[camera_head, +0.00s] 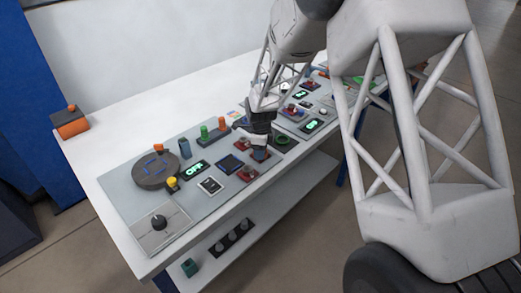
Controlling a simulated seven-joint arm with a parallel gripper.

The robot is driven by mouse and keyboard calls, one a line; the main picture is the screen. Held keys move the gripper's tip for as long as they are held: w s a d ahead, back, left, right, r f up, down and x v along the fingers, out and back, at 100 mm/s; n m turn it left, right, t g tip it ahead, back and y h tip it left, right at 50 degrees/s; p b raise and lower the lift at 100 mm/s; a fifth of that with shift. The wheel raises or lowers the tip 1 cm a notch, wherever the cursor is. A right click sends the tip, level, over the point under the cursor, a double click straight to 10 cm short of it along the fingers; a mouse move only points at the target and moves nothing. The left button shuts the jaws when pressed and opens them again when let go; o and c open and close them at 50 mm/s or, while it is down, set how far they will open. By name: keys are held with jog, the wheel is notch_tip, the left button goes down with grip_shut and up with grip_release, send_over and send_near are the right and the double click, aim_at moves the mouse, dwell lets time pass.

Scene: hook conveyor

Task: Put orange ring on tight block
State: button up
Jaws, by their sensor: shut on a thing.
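My gripper (260,143) points down over the right part of the grey control panel. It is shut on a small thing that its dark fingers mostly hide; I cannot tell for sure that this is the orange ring. Another orange piece (222,122) stands on a dark base, beside a green piece (205,131). I cannot tell which block is the tight one.
The grey panel (125,185) lies on a white table (100,135).

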dwell(0.3)
jog(key=o, duration=1.3)
jog(key=shift+r, duration=0.2)
jog(key=shift+r, duration=3.3)
